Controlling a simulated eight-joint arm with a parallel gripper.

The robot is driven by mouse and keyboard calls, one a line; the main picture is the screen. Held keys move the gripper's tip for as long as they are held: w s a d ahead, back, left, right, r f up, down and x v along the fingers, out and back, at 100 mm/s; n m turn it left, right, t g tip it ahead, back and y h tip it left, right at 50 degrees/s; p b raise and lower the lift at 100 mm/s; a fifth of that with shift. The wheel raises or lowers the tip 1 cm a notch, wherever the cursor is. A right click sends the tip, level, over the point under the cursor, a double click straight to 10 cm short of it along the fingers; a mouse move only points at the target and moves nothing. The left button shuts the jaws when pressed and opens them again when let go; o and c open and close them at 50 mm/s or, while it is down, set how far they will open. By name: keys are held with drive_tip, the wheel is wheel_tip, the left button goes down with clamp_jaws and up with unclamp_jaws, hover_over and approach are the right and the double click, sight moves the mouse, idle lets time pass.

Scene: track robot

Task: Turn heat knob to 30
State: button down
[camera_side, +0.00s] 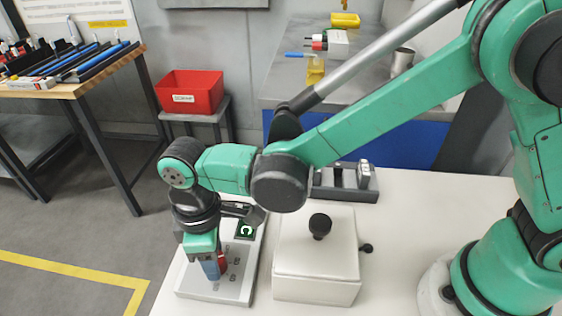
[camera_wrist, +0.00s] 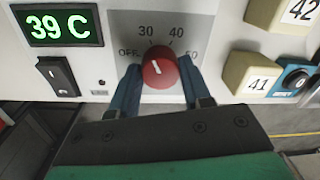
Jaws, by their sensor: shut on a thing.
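The red heat knob (camera_wrist: 160,68) sits on a light panel (camera_wrist: 225,28) marked OFF, 30, 40 and 50. Its white pointer line tilts up and slightly left, roughly towards the 30 mark; its exact setting is hard to read. The green display (camera_wrist: 62,25) reads 39 C. My gripper (camera_wrist: 160,85) has its blue fingers on both sides of the knob, shut on it. In the side view my gripper (camera_side: 214,268) points down onto the panel (camera_side: 197,284), with a bit of the red knob (camera_side: 223,262) showing beside the fingers.
A black switch (camera_wrist: 58,76) is below the display. Blocks numbered 41 (camera_wrist: 255,74) and 42 (camera_wrist: 290,14) are right of the knob. In the side view, a white box with a black knob (camera_side: 320,224) stands close right of the panel, and a dark rack (camera_side: 345,183) behind it.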

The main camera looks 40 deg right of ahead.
drive_tip(key=shift+c, duration=1.9)
unclamp_jaws()
drive_tip(key=shift+w+r, duration=0.1)
drive_tip(key=shift+r, duration=2.75)
drive_tip(key=d+r+m+t, duration=0.1)
drive_tip(key=d+m, duration=0.3)
drive_tip(key=d, duration=0.4)
drive_tip(key=s+d+r+m+t, duration=0.1)
drive_tip(key=d+m+t, duration=0.3)
drive_tip(key=d, duration=0.4)
drive_tip(key=s+d+r+m+t, duration=0.1)
drive_tip(key=d+r+m+t, duration=0.1)
drive_tip(key=d, duration=0.6)
drive_tip(key=shift+d+r+m, duration=0.25)
drive_tip(key=shift+r+m, duration=0.3)
drive_tip(key=shift+m, duration=0.35)
